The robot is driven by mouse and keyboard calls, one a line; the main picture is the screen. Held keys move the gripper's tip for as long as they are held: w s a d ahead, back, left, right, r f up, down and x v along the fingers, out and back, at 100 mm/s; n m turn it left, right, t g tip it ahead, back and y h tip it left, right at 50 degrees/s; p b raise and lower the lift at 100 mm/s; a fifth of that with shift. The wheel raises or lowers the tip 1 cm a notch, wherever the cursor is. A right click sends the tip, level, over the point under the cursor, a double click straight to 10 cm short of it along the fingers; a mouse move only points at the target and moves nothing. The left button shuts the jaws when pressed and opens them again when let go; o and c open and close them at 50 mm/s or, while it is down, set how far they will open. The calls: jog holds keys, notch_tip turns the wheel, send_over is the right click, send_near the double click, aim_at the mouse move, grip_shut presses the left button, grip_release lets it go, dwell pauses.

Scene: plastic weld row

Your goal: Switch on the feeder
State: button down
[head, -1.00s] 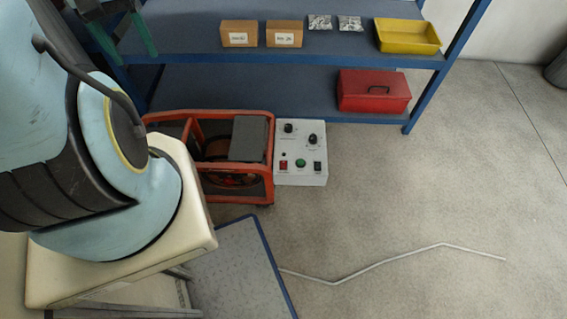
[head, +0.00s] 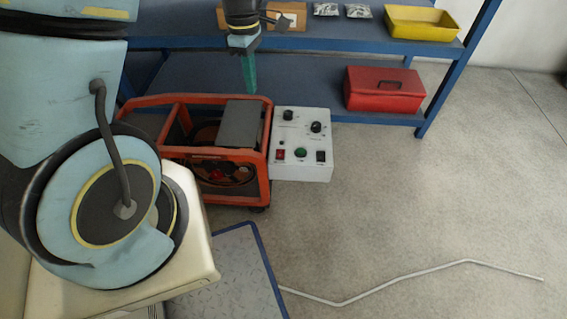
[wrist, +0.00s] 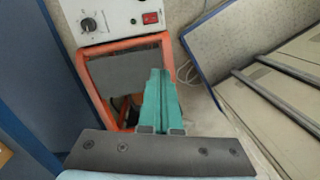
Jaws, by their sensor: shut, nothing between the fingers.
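The feeder is an orange-framed machine (head: 267,168) with a grey top plate and a white control box (head: 302,172) on its right side. The box carries two black knobs, a red switch (head: 281,155), a green round button (head: 300,152) and a black switch (head: 320,156). In the wrist view the white box (wrist: 100,14) is at the top edge, with the red switch (wrist: 150,17) near its corner. My gripper (head: 249,84) points down above the back of the feeder, its green fingers together and empty. The fingers also show in the wrist view (wrist: 158,100), over the orange frame.
A blue shelf (head: 200,85) stands behind the feeder, holding a yellow tray (head: 423,24), a red toolbox (head: 384,92), small packets and a cardboard box. A blue-edged panel (head: 225,275) and a bent pale line (head: 400,280) are in front. Floor to the right is clear.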

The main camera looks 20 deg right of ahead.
aim_at(280, 156)
jog(key=s+d+f+n+b, duration=0.2)
jog(key=d+f+b, duration=0.1)
jog(key=d+f, duration=0.3)
notch_tip(280, 156, down, 2)
jog(key=shift+s+f+n+y, duration=0.2)
jog(key=shift+s+n+y, duration=0.1)
jog(key=shift+n, duration=0.1)
jog(key=shift+d, duration=0.1)
jog(key=f+b, duration=0.1)
jog(key=f, duration=0.3)
jog(key=s+f+b, duration=0.1)
jog(key=f+b, duration=0.1)
jog(key=f, duration=0.3)
jog(key=f+b, duration=0.1)
jog(key=f, duration=0.3)
jog(key=shift+s+a+f+b, duration=0.2)
jog(key=shift+a+b, duration=0.15)
jog(key=shift+a, duration=0.05)
jog(key=shift+f, duration=0.25)
jog(key=shift+s+f, duration=0.15)
jog(key=shift+w+d+r+p, duration=0.1)
jog(key=shift+w+d+p, duration=0.1)
jog(key=shift+w+p, duration=0.2)
jog(key=shift+w+d+r+p, duration=0.1)
jog(key=shift+w+d+p, duration=0.05)
jog(key=shift+w+p, duration=0.2)
